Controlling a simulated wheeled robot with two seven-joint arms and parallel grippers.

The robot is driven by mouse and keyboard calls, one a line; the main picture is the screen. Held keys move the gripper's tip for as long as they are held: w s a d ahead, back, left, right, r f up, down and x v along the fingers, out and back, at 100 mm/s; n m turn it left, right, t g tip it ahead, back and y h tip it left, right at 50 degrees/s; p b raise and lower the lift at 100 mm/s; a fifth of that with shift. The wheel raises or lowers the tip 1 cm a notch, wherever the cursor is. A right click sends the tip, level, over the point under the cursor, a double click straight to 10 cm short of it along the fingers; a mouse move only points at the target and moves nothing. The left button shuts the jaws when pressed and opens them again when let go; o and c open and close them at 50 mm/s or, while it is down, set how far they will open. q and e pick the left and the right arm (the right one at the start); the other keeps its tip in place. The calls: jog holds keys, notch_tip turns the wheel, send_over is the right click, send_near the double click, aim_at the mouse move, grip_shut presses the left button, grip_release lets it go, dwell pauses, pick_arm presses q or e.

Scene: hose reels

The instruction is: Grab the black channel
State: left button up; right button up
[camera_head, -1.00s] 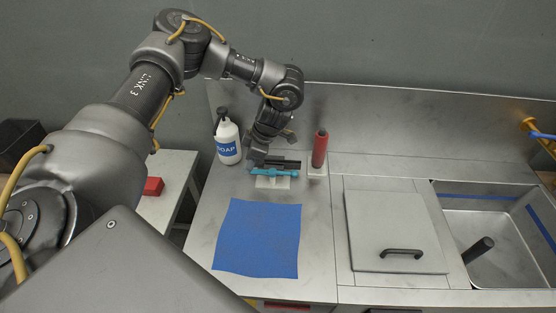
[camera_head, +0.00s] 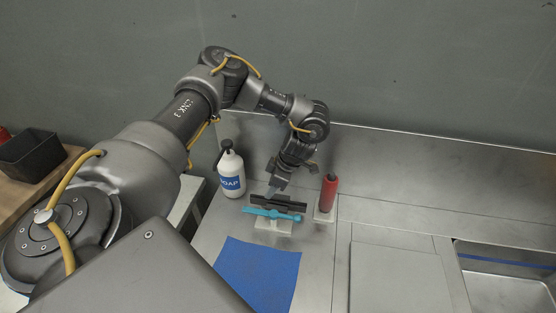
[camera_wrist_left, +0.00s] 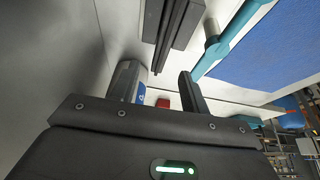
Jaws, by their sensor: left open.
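The black channel (camera_head: 280,203) is a long dark bar lying behind a teal tool (camera_head: 272,214), over a pale block (camera_head: 273,226) on the steel counter. My left gripper (camera_head: 272,192) points down at the channel's left part, and the arm hides some of what is behind it. In the left wrist view the channel (camera_wrist_left: 172,25) runs beyond the open fingers (camera_wrist_left: 162,88). Nothing shows between the fingertips. I cannot tell from the head view whether a finger touches the channel. My right gripper is not in view.
A white soap bottle (camera_head: 231,175) stands left of the gripper and a red bottle (camera_head: 328,193) stands right. A blue mat (camera_head: 258,274) lies in front. The back wall ledge (camera_head: 440,165) is behind. A sink (camera_head: 505,290) is at the right.

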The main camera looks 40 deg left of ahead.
aim_at(264, 198)
pick_arm(q)
jog(key=shift+a+f, duration=0.2)
jog(key=shift+f, duration=0.5)
jog(key=shift+w+a+f, duration=0.1)
jog(key=shift+a+f, duration=0.05)
jog(key=shift+f, duration=0.25)
jog(key=shift+s+a+f, duration=0.1)
jog(key=shift+s+f, duration=0.05)
jog(key=shift+s, duration=0.15)
jog(key=p+x, duration=0.2)
jog(key=x, duration=0.2)
jog(key=shift+s+a+f, duration=0.15)
jog(key=shift+s+f, duration=0.1)
jog(key=shift+f, duration=0.05)
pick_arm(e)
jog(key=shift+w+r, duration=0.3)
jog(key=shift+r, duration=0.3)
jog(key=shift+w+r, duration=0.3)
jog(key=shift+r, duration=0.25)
pick_arm(q)
jog(key=shift+f, duration=0.25)
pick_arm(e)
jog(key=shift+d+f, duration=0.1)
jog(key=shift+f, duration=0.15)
